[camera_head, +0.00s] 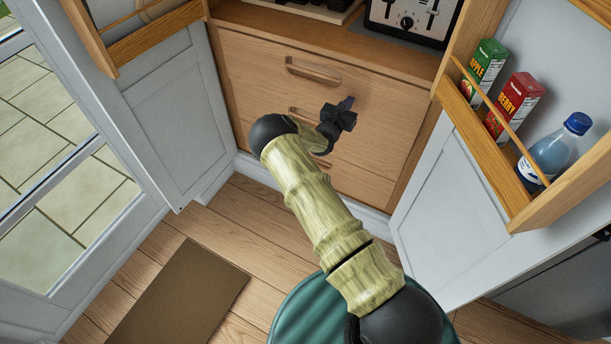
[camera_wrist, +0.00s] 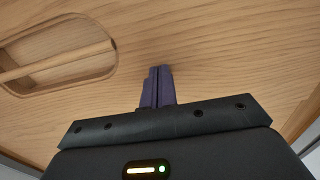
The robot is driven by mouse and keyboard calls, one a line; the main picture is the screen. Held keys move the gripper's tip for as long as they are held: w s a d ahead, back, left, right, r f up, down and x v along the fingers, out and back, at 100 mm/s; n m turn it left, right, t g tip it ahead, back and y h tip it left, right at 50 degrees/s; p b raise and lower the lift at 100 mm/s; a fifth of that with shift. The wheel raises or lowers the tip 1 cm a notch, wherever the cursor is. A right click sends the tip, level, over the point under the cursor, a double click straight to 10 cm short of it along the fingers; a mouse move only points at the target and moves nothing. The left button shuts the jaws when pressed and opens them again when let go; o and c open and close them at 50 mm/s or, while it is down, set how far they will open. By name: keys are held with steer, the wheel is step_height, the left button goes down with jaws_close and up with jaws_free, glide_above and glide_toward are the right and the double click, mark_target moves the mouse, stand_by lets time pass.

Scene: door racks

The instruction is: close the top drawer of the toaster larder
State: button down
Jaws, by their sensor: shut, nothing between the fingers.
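The toaster larder holds a stack of wooden drawers. The top drawer (camera_head: 265,60) has a recessed wooden handle (camera_head: 313,72), and its front looks flush or nearly flush with the cabinet frame; I cannot tell if a small gap is left. My gripper (camera_head: 347,102) is shut and empty, in front of the drawer fronts, right of and below the top handle. In the wrist view my gripper's dark purple fingers (camera_wrist: 158,86) point at a wooden front, close to it, with a recessed handle (camera_wrist: 60,60) to the left. I cannot tell whether the fingertips touch the wood.
A toaster (camera_head: 412,18) stands on the shelf above the drawers. The open right door carries a wooden rack (camera_head: 487,130) with two juice cartons and a blue-capped bottle (camera_head: 562,147). The left door (camera_head: 168,105) is open too. A brown mat (camera_head: 180,295) lies on the floor.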

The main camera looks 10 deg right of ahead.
steer(key=shift+w+d+r, duration=0.3)
steer(key=shift+w+d, duration=0.15)
steer(key=shift+w, duration=0.15)
